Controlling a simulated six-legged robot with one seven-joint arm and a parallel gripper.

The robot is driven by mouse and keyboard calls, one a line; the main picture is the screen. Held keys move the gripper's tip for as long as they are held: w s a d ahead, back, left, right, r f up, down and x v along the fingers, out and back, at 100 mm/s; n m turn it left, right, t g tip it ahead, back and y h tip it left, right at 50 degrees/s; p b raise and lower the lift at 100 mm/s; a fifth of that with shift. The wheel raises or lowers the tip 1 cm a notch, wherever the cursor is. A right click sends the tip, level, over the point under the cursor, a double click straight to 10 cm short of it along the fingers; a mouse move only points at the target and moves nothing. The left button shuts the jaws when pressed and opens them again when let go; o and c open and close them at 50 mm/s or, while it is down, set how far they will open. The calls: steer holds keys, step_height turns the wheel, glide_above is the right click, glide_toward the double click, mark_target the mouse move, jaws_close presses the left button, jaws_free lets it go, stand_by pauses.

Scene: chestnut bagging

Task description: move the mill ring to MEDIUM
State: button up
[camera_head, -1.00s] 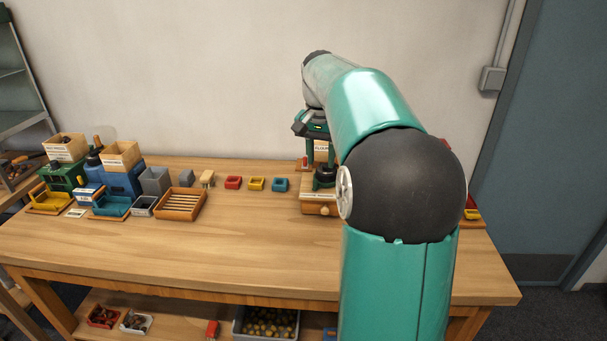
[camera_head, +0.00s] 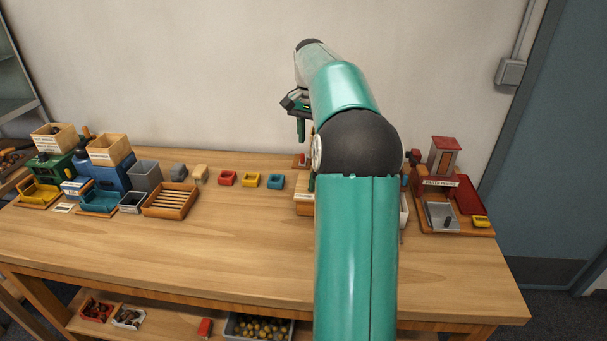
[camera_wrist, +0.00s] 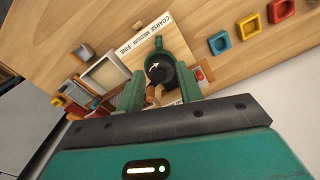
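The mill shows in the wrist view with a black top (camera_wrist: 160,71) bearing a white arrow. Its green ring (camera_wrist: 159,46) has a tab pointing toward a white label strip (camera_wrist: 146,33) reading COARSE, MEDIUM and FINE. I cannot tell exactly which word the tab meets.
Red (camera_head: 227,178), yellow (camera_head: 250,180) and blue (camera_head: 276,181) small trays stand left of the mill. A slatted wooden tray (camera_head: 171,200) is farther left. The table's front middle is clear.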

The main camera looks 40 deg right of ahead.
steer(key=f, duration=1.4)
steer(key=shift+s+d, duration=0.15)
steer(key=shift+d, duration=0.1)
jaws_close()
